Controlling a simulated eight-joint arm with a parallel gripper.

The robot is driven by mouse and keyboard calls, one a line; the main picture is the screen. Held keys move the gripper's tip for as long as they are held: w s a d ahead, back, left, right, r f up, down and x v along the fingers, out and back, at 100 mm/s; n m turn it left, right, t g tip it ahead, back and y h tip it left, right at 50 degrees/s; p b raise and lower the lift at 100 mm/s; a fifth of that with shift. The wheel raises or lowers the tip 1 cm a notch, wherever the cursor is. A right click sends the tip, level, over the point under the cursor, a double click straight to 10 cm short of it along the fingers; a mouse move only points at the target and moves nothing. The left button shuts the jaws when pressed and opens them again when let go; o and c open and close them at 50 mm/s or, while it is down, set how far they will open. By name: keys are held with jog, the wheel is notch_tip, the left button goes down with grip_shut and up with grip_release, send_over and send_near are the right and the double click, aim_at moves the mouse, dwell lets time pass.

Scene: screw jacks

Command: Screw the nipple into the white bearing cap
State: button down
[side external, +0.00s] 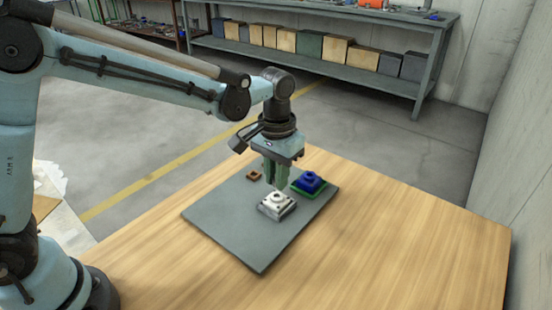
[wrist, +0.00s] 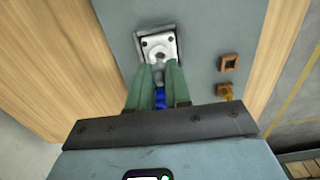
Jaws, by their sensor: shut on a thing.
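The white bearing cap (side external: 277,205) is a square block with a round raised boss, lying on the grey mat. In the wrist view the white cap (wrist: 152,40) shows dark holes in its corners and a dark round centre. My gripper (side external: 274,184) points down just above the cap, on its far side in the side view. Its green fingers (wrist: 158,72) are shut on a small grey piece, seemingly the nipple (wrist: 158,76), mostly hidden between them.
A blue cap (side external: 310,180) on a green base stands right of the gripper. A brown square piece with a hole (side external: 254,174) lies to the left; an orange-brown piece (wrist: 225,91) lies near it. The mat's near part (side external: 240,235) is clear.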

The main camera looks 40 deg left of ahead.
jog(key=shift+f, duration=1.05)
dwell(0.4)
jog(key=m, duration=1.3)
jog(key=shift+m, duration=0.4)
jog(key=m, duration=0.3)
jog(key=shift+f+m, duration=0.1)
jog(key=shift+m, duration=0.2)
jog(key=m, duration=0.6)
jog(key=shift+m, duration=0.3)
